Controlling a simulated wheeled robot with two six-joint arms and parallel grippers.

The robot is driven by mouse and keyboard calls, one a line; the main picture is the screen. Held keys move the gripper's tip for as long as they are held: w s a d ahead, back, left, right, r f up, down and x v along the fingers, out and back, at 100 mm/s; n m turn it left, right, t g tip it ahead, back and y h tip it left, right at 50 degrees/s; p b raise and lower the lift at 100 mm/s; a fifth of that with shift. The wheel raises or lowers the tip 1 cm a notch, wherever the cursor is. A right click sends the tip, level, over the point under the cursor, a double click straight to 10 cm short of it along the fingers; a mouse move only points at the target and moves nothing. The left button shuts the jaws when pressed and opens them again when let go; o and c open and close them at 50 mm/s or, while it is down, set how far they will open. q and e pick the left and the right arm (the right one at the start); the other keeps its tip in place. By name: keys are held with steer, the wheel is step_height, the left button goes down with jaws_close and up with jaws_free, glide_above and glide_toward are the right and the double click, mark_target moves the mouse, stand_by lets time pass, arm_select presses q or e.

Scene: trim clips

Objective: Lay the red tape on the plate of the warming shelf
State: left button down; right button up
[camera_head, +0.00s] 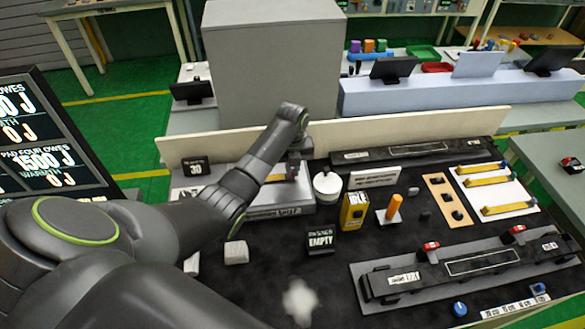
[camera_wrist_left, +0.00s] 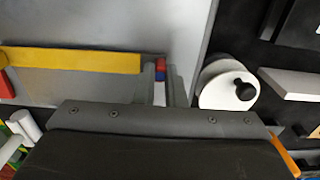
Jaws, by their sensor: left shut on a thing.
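My left gripper (camera_head: 294,168) is over the warming shelf (camera_head: 282,210), low above or at its grey plate. It is shut on a small red piece, which I take for the red tape (camera_wrist_left: 160,64). A bit of blue shows just below the red between the fingers. The plate (camera_wrist_left: 100,88) also shows in the left wrist view, with a yellow strip (camera_wrist_left: 70,60) lying across it left of the fingers. In the head view my arm and gripper hide the tape and part of the plate. I cannot tell whether the tape touches the plate. My right gripper is not in view.
A white round pot with a black knob (camera_wrist_left: 230,88) stands close right of the gripper. A yellow block (camera_head: 353,212) and an EMPTY sign (camera_head: 320,239) stand in front. A small display reading 30 (camera_head: 196,168) is at left. A low cream wall (camera_head: 400,128) runs behind.

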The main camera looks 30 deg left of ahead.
arm_select(q)
steer(key=c, duration=1.4)
jaws_free()
steer(key=shift+c, duration=0.2)
steer(key=shift+r, duration=0.1)
step_height(320, 180, up, 5)
steer(key=shift+w+r+b, duration=0.1)
steer(key=shift+b, duration=0.55)
step_height(320, 180, up, 7)
steer(key=p, duration=0.3)
steer(key=shift+f, duration=0.2)
